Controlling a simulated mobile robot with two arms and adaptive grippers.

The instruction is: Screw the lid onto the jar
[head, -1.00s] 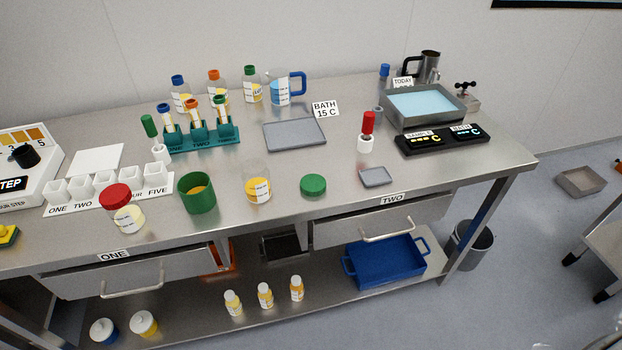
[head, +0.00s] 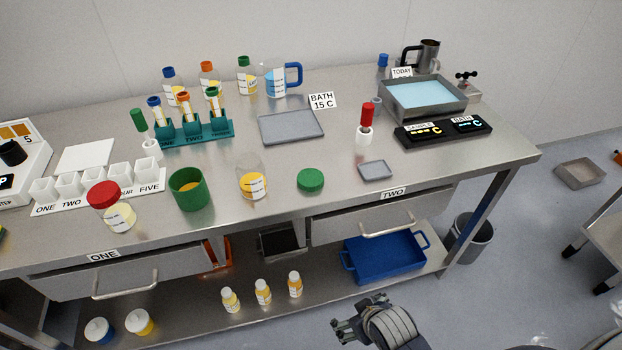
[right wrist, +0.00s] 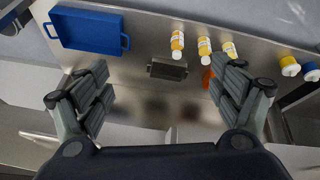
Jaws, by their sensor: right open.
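An open glass jar (head: 252,184) with yellow contents and a white label stands upright near the table's front edge. A round green lid (head: 311,179) lies flat on the table to its right, apart from it. A second jar (head: 119,216) with a red lid (head: 103,195) stands farther left. My right gripper (head: 340,327) is at the bottom of the head view, in front of the table and well below the green lid. In the right wrist view it (right wrist: 160,82) is open, with nothing between its fingers. My left gripper is not in view.
A green cup (head: 189,194) stands left of the open jar. A small grey tray (head: 375,170) lies right of the lid. Drawer handles (head: 388,229) stick out in front. A blue tray (head: 384,258) and several small bottles (head: 263,292) are on the lower shelf.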

